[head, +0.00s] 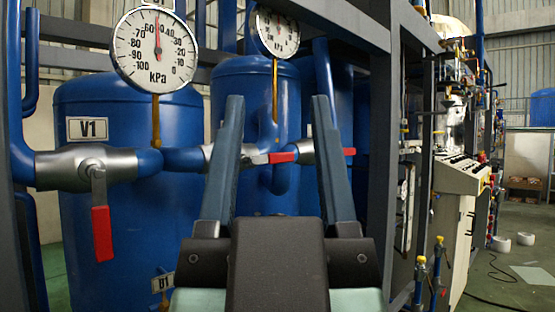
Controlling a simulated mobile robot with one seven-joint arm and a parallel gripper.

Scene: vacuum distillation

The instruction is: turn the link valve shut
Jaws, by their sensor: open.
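The pipe between the blue tanks carries a silver valve body, partly hidden behind my gripper. Its red lever (283,157) lies about level, along the pipe, and shows between my fingers. I take this as the link valve, but no label on it is readable. My gripper (278,102) points forward, with its two grey fingers spread wide and nothing between them. The fingers stand on either side of the red lever in the picture; no contact shows. A second red lever tip (350,151) shows just right of the right finger.
A silver valve (88,167) at left, by the V1 label (87,128), has its red lever (102,233) hanging down. Two gauges (155,49) (277,32) stand above the tanks. A dark frame post (383,150) rises at right. Floor farther right is partly clear.

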